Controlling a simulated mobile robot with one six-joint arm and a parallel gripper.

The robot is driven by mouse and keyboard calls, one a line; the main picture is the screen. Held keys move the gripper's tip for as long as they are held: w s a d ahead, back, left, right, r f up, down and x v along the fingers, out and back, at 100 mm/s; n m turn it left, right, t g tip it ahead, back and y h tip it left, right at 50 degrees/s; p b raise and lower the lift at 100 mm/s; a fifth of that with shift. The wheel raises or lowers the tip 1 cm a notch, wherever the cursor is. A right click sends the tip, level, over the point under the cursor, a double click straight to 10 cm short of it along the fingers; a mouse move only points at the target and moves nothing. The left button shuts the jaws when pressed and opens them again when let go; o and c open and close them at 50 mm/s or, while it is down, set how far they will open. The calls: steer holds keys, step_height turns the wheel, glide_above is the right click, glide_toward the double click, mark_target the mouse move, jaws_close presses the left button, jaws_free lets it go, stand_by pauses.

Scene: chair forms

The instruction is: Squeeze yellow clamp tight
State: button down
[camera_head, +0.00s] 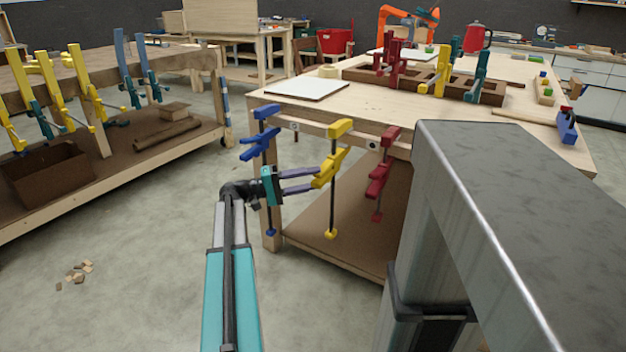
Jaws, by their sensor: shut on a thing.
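A yellow clamp (331,166) hangs upright at the front edge of the wooden workbench (355,112), between a blue clamp (262,144) on its left and a red clamp (380,176) on its right. Its dark bar runs down to a small yellow foot near the lower shelf. My gripper (316,180) reaches in from the left, with its two grey fingers shut on the yellow clamp's middle part. The fingertips are partly hidden at the clamp, so the exact contact is hard to see.
A second bench (150,160) on the left carries several yellow and teal clamps. A wooden rack (490,91) with more clamps and a white board (307,88) lie on the workbench. Wood scraps (76,272) lie on the floor. Open floor lies between the benches.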

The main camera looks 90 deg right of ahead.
mark_target(332, 164)
steer(key=shift+r, duration=0.1)
steer(key=c, duration=1)
jaws_free()
steer(key=shift+c, duration=0.2)
steer(key=shift+r, duration=0.15)
steer(key=shift+r+p, duration=0.4)
steer(key=shift+r, duration=0.1)
steer(key=shift+s+d, duration=0.1)
steer(key=shift+s, duration=0.05)
steer(key=shift+s+d, duration=0.4)
steer(key=shift+s, duration=0.3)
steer(key=shift+s+d+f, duration=0.1)
steer(key=shift+s, duration=0.05)
